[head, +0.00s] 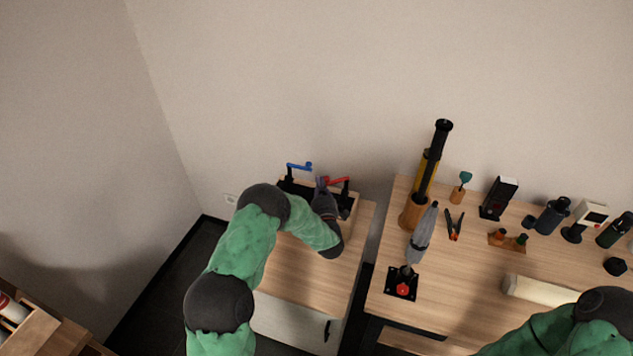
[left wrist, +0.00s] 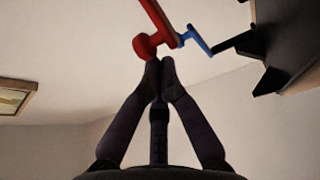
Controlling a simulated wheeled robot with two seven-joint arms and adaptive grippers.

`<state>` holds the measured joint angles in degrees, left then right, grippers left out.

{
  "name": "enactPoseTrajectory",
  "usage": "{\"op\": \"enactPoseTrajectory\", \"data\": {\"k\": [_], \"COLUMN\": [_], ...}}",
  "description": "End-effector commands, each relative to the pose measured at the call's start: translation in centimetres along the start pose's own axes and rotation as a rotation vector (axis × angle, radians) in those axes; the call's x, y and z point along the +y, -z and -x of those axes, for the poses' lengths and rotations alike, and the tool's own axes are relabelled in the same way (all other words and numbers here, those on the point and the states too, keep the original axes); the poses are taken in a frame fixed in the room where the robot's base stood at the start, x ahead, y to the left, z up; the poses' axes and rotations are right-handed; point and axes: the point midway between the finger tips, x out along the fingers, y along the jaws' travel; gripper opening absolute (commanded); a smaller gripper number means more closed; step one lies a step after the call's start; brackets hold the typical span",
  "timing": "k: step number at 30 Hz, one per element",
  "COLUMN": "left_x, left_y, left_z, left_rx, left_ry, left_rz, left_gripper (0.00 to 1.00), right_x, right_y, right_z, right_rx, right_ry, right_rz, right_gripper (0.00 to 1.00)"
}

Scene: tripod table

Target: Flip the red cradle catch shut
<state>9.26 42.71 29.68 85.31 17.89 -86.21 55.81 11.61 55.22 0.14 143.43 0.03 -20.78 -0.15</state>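The red catch (head: 337,181) stands on the black cradle (head: 345,206) on the small wooden cabinet, its arm raised and pointing left. In the left wrist view the red catch (left wrist: 155,22) ends in a round knob at the upper middle. My left gripper (head: 321,182) is at the red catch's left end. In the left wrist view its fingertips (left wrist: 160,66) are together with nothing between them, just below the red catch; I cannot tell whether they touch it. My arm hides part of the cradle. My right gripper is out of view.
A blue catch (head: 299,166) stands left of the red one, also raised; in the left wrist view it (left wrist: 196,38) shows behind it. The larger table (head: 460,290) at right holds a yellow-black tube (head: 428,170), a grey tripod part and several small items. The wall is behind.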

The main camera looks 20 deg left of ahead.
Motion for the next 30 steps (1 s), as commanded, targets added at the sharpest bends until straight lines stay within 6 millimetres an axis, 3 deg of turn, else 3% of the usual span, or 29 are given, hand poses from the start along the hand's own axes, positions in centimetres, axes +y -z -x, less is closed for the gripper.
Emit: {"op": "enactPoseTrajectory", "data": {"k": [1,8,21,30], "left_x": [0.1,0.3,1.1,1.1], "left_y": [-0.8,-1.5,-3.5,-3.2], "left_z": [0.6,2.0,4.2,4.4], "left_rx": [0.026,0.187,0.177,0.182], "left_ry": [0.002,0.029,0.026,0.029], "left_rz": [-0.003,-0.023,-0.021,-0.023], "left_gripper": [0.0,0.0,0.0,0.0], "right_x": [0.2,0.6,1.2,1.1], "right_y": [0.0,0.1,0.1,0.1], "right_z": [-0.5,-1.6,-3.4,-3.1], "right_rx": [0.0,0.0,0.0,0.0], "right_ry": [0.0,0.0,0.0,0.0], "right_rz": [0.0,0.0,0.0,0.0], "right_gripper": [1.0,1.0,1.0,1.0]}}
